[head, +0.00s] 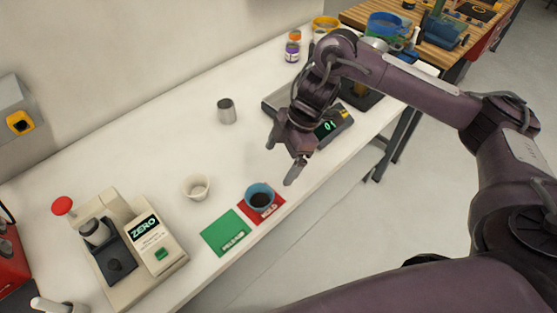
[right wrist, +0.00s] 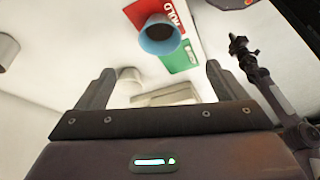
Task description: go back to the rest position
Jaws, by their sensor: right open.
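My right gripper (head: 283,162) is above the white table near the scale, with its fingers apart and nothing between them. In the right wrist view the two fingers (right wrist: 155,88) stand wide apart. A blue cup (head: 260,196) with dark contents sits on the red card (head: 276,212), and it also shows in the right wrist view (right wrist: 159,38). A green card (head: 224,234) lies beside the red one. A white cup (head: 196,186) stands apart, left of the blue cup. My left gripper is not in the head view.
A metal cup (head: 226,111) stands near the wall. A scale (head: 334,128) with a lit display is partly behind my right arm. A beige machine marked ZERO (head: 150,250) stands at lower left. Small jars (head: 293,48) stand at the back. The floor right of the table is clear.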

